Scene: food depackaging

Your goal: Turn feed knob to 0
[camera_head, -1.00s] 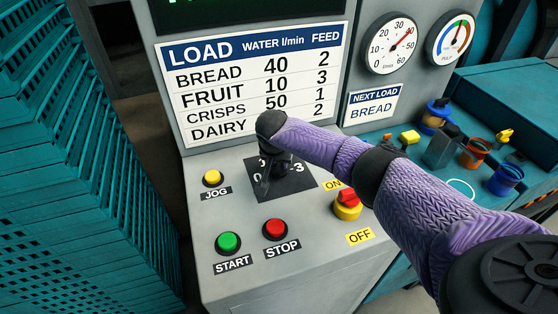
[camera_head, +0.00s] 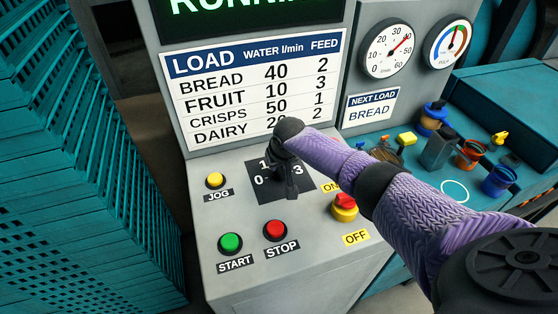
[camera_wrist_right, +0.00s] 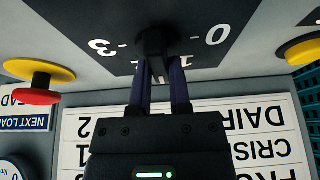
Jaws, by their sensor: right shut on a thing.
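The feed knob (camera_wrist_right: 155,42) is a dark round knob on a black dial plate (camera_head: 262,183) with white numbers. In the head view the 0 and 3 show on the plate, and the knob is largely hidden by my right gripper (camera_head: 287,186). In the right wrist view the 0 is right of the knob and the 3 left of it. The two fingers of my right gripper (camera_wrist_right: 160,80) reach to the knob and are shut on it. I cannot tell which number the knob points to. My left gripper is not in view.
Yellow JOG (camera_head: 215,180), green START (camera_head: 230,243) and red STOP (camera_head: 275,230) buttons sit left of and below the dial. A red and yellow ON/OFF switch (camera_head: 344,207) is close to its right. A load chart (camera_head: 255,90) stands behind. Cups and small items lie on the teal surface (camera_head: 435,178).

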